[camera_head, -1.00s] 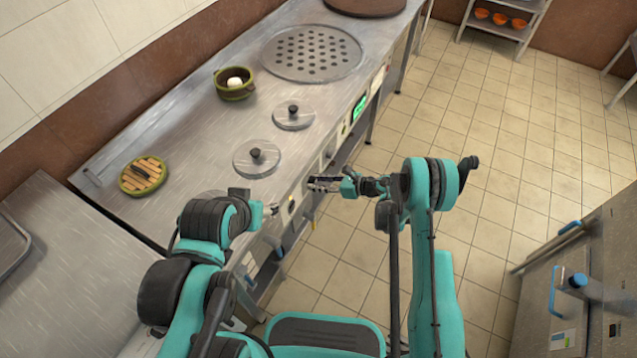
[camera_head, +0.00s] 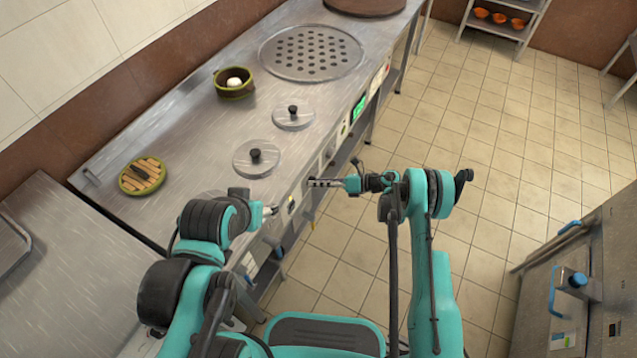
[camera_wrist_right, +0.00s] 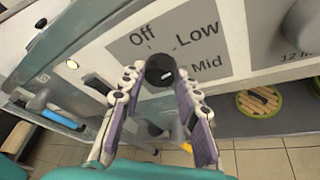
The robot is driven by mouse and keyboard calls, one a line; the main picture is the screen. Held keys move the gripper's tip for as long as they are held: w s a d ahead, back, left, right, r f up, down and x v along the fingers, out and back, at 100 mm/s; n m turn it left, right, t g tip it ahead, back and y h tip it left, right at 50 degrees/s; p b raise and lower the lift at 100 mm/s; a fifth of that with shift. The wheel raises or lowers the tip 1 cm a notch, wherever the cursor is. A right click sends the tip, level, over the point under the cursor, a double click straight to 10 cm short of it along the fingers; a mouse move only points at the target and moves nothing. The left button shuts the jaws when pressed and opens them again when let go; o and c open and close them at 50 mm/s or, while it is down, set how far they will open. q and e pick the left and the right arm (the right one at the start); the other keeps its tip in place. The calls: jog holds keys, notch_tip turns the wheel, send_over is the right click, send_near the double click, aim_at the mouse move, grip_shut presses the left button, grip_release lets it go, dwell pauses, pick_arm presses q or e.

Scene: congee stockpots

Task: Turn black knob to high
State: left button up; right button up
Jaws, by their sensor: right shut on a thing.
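The black knob (camera_wrist_right: 160,69) sits on a grey label panel (camera_wrist_right: 128,47) on the stove front, with the words Off, Low and Mid showing around it. No High label is visible. The knob's small white mark shows at its lower right side. My right gripper (camera_wrist_right: 161,82) is shut on the knob, one finger on each side. In the head view my right gripper (camera_head: 312,183) reaches the counter's front face, and the knob is too small to make out. My left gripper (camera_head: 272,210) is near the front face further left; its fingers are too small to read.
The steel counter (camera_head: 200,150) holds two lidded pots (camera_head: 257,158), a green pot (camera_head: 234,84) and a perforated round plate (camera_head: 311,53). A round slatted wooden lid (camera_head: 142,175) lies at the left. Open tiled floor (camera_head: 480,180) lies to the right.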

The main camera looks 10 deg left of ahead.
dwell(0.5)
jog(key=o, duration=1.2)
jog(key=shift+c, duration=0.2)
jog(key=shift+d, duration=0.1)
jog(key=v, duration=1.1)
jog(key=shift+d, duration=0.45)
